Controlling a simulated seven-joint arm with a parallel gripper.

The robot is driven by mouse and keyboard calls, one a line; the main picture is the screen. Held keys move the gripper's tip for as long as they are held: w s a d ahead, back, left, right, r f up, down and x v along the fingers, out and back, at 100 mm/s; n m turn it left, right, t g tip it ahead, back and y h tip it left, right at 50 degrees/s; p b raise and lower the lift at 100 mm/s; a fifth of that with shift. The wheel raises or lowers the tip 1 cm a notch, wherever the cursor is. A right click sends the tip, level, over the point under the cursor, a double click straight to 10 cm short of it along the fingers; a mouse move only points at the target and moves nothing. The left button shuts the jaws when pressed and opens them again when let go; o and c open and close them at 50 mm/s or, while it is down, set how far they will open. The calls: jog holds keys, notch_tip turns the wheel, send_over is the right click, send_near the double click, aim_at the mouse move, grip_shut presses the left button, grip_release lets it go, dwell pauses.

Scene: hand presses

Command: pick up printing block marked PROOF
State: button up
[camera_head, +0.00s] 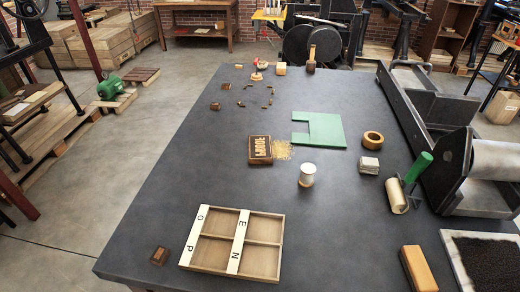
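A dark brown block (260,150) with pale raised lettering lies flat on the dark table, near the middle of the head view. Its lettering appears turned around and is too small to read surely; it is the only large lettered block that I see. My gripper is not in this view.
A white spool (307,176) stands to the block's right, towards the front. A green notched sheet (328,131) lies farther right. A wooden tray (265,263) with lettered strips sits in front. A press (447,155) lines the right edge. The table's left side is mostly clear.

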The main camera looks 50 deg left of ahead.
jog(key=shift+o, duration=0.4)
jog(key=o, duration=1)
